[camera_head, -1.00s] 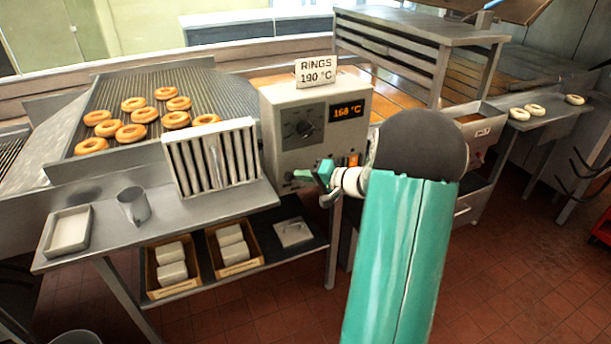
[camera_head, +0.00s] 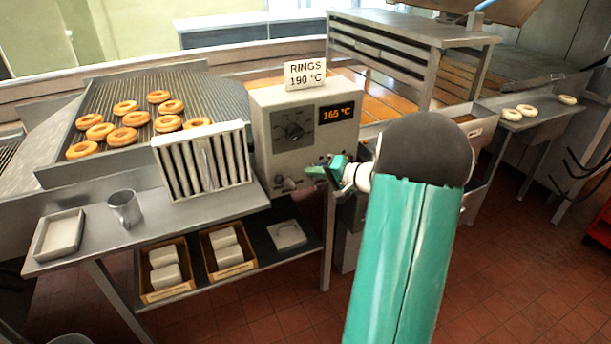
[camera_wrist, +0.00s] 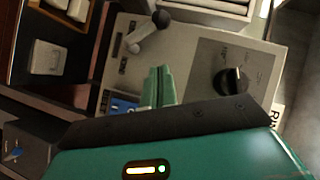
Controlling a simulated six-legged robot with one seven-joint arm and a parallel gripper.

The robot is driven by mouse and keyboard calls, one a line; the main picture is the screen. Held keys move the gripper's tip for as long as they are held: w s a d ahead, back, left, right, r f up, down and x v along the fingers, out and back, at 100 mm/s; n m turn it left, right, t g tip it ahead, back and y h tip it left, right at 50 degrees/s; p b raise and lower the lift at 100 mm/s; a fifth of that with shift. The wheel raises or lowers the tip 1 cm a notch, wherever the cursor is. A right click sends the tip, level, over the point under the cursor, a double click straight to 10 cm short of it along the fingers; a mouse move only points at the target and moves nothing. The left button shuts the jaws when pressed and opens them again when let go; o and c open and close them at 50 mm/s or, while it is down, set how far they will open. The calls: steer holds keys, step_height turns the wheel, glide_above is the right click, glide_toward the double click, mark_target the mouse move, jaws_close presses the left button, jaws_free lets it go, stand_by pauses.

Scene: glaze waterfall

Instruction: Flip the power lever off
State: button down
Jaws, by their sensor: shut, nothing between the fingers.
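The control box (camera_head: 268,112) stands behind the worktable with a lit orange display (camera_head: 337,113) and a round black dial (camera_head: 294,131). In the wrist view the dial (camera_wrist: 232,80) is right of my fingers. A short pale lever (camera_wrist: 142,40) with a black ball end is up and left of them. I take it for the power lever; its labels are unreadable. My gripper (camera_wrist: 160,72) is shut and empty, in front of the box face. In the head view my gripper (camera_head: 318,172) is at the box's lower part; contact with the box cannot be told.
A blue piece (camera_wrist: 121,105) sits just left of my fingers in the wrist view. A ribbed metal rack (camera_head: 203,163) stands left of the box, with a metal cup (camera_head: 124,208) on the table. Ring doughnuts (camera_head: 122,136) lie on the wire rack behind.

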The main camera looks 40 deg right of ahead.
steer(key=v, duration=0.7)
steer(key=shift+s, duration=0.4)
steer(key=a+r+n+g+y, duration=0.1)
steer(key=a+r+n+g, duration=0.2)
steer(key=a, duration=0.9)
steer(key=a+r+n+g+y, duration=0.15)
steer(key=a+g, duration=0.25)
steer(key=a, duration=0.9)
steer(key=s+a+r+n+g+h, duration=0.1)
steer(key=s+a+n+h, duration=0.5)
steer(key=s+a, duration=0.7)
steer(key=shift+s+a+r+g+h, duration=0.3)
steer(key=shift+s+r+h, duration=0.2)
steer(key=shift+s, duration=0.25)
